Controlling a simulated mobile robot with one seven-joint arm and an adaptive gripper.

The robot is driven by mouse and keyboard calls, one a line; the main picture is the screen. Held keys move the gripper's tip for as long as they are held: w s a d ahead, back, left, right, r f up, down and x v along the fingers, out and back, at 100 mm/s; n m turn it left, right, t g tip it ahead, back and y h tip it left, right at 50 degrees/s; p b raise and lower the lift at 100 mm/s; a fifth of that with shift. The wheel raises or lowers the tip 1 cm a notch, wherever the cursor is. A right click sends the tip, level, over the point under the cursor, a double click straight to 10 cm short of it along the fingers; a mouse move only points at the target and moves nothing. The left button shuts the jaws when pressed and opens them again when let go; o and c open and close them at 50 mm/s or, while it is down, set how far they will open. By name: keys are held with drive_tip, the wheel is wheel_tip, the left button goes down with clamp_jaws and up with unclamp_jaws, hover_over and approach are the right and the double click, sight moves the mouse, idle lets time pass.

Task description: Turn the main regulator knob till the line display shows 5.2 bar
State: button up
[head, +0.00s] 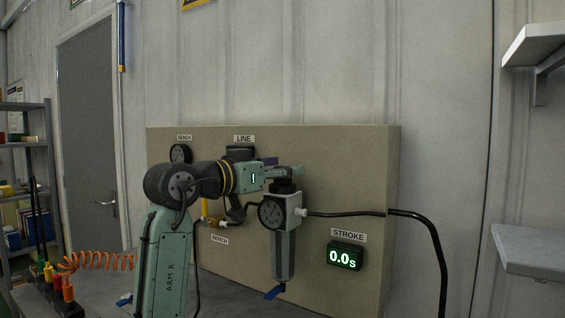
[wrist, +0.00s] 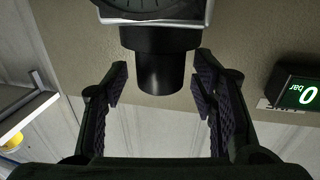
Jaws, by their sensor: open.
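The main regulator (head: 284,240) hangs on the beige panel, with a round gauge on its front and a black knob (head: 283,187) on top. In the wrist view, which is upside down, the black knob (wrist: 160,72) stands between the open fingers of my gripper (wrist: 160,85), with a gap on each side. The line display (head: 240,153) is mostly hidden behind my arm in the head view. In the wrist view the line display (wrist: 302,93) is cut off at the edge; a 0 and "bar" show.
A stroke display (head: 345,256) reads 0.0 s at the panel's lower right. A black hose (head: 345,213) runs right from the regulator. Shelves (head: 535,45) stick out at far right.

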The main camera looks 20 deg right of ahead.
drive_tip(key=shift+w+d, duration=0.2)
drive_tip(key=shift+d, duration=0.1)
drive_tip(key=shift+c, duration=0.5)
drive_tip(key=c, duration=1.1)
